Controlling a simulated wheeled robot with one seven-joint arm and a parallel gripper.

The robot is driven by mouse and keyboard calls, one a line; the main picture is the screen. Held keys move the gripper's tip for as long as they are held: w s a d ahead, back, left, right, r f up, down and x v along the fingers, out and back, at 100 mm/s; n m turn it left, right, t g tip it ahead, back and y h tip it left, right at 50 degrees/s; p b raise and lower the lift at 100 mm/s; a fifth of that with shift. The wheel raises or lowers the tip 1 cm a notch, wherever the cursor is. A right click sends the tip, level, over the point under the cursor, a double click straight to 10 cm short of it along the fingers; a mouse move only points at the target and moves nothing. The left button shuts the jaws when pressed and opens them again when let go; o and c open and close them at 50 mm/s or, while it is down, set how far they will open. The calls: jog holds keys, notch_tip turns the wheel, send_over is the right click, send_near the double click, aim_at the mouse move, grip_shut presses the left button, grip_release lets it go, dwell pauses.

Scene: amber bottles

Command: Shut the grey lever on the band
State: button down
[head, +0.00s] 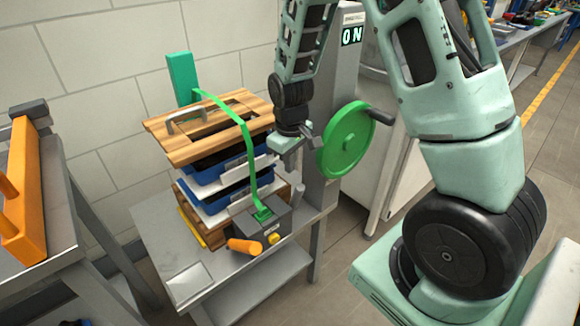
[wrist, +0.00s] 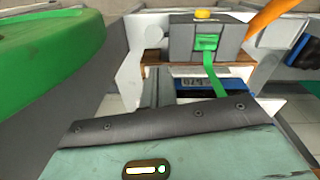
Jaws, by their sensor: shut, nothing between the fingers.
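A green band (head: 246,150) runs over a stack of trays under a wooden board and down into a grey box (head: 280,218). The box carries a green clasp (head: 263,214), a yellow knob (head: 273,238) and an orange handle (head: 244,246) sticking out to the left. In the wrist view the grey box (wrist: 178,42), green band (wrist: 216,84) and orange handle (wrist: 272,17) show ahead. My gripper (head: 283,150) is shut and empty, above and behind the box, apart from it, left of a green wheel.
The green wheel (head: 346,140) on a grey post is close beside my gripper and fills the wrist view's left side. The wooden board (head: 205,145) has a metal handle. An orange-handled item (head: 22,200) stands far left.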

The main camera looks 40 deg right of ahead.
aim_at(295, 200)
jog(key=f, duration=0.7)
jog(key=shift+w+d+f+b, duration=0.15)
jog(key=shift+w+b, duration=0.15)
jog(key=shift+s, duration=0.1)
jog(key=shift+s+f, duration=0.15)
jog(key=shift+s, duration=0.7)
